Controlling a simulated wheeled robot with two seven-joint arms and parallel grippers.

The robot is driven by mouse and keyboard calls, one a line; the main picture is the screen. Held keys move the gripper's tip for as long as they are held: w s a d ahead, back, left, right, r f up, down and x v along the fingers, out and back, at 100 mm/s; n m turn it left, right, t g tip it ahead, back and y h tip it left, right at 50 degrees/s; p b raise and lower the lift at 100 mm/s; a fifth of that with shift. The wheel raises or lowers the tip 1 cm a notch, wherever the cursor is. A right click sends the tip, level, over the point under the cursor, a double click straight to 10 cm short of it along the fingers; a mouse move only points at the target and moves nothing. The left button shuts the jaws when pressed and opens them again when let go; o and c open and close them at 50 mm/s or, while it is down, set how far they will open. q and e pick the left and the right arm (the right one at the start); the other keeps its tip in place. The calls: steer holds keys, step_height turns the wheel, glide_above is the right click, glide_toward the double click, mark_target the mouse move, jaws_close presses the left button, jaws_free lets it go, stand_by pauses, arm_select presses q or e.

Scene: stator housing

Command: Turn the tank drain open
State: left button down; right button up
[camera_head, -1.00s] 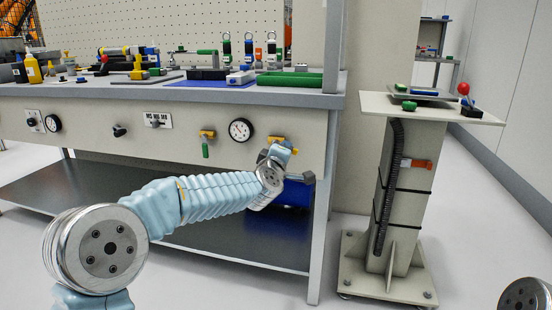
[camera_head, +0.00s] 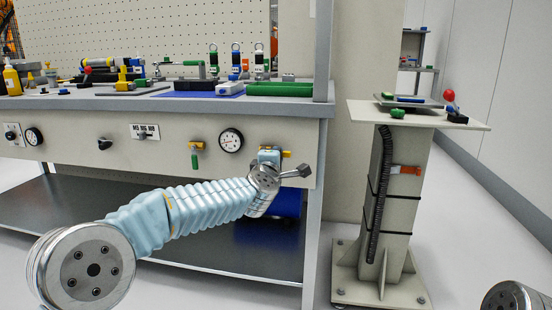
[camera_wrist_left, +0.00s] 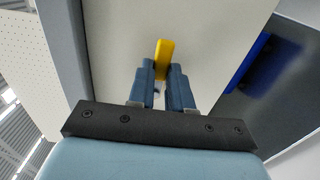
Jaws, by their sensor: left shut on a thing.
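The tank drain looks to be the yellow valve (camera_head: 287,153) on the bench's front panel, above the blue tank (camera_head: 284,205). Only a bit of its yellow shows past my wrist in the head view. My left gripper (camera_wrist_left: 162,66) is shut on a yellow handle (camera_wrist_left: 163,49) in the left wrist view. The handle stands up between the two blue-grey fingertips. In the head view my left wrist hides the fingers and most of the valve, so the handle's angle cannot be told there. My right gripper is out of view.
On the same panel are a yellow valve with a green handle (camera_head: 195,157), a round gauge (camera_head: 231,140) and a black knob (camera_head: 104,144). The bench top (camera_head: 130,102) carries several tools. A pedestal stand (camera_head: 400,200) is at the right, with open floor around it.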

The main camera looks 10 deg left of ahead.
arm_select(q)
steer(key=c, duration=1)
jaws_free()
steer(key=shift+c, duration=0.2)
steer(key=s, duration=1.3)
steer(key=shift+s+a+b, duration=0.25)
steer(key=shift+s+b, duration=0.05)
steer(key=shift+s, duration=0.1)
